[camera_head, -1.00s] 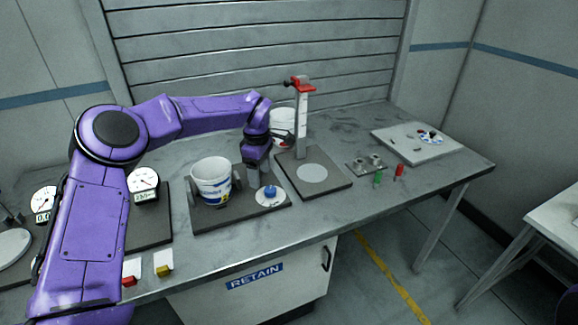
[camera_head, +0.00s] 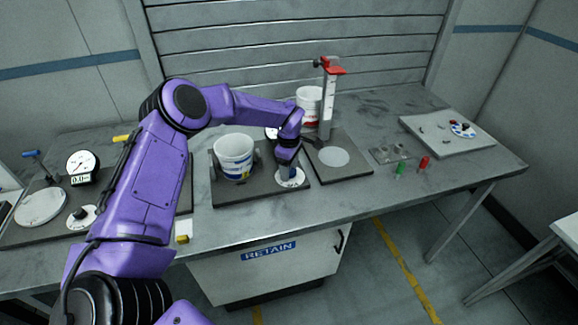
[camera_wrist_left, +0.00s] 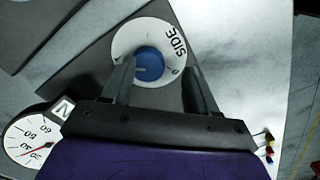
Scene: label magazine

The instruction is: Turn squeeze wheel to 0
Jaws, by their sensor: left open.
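The wheel is a blue knob (camera_wrist_left: 149,65) at the centre of a white dial (camera_wrist_left: 133,38) marked "SIDE" and "0" in the left wrist view. In the head view the dial (camera_head: 299,182) lies on the dark plate beside a white bucket (camera_head: 234,150); the gripper covers most of the knob there. My left gripper (camera_wrist_left: 157,66) is open over the dial. One finger is close to the knob's left side in the wrist view; the other stands clear to its right. Contact cannot be told. The head view also shows this gripper (camera_head: 289,172). My right gripper is not in view.
A gauge (camera_wrist_left: 33,138) stands near the dial. A stand with a red top (camera_head: 327,100) and another white bucket (camera_head: 309,97) are behind and right. Red (camera_head: 423,164) and green (camera_head: 399,169) pieces lie farther right. The table front is mostly clear.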

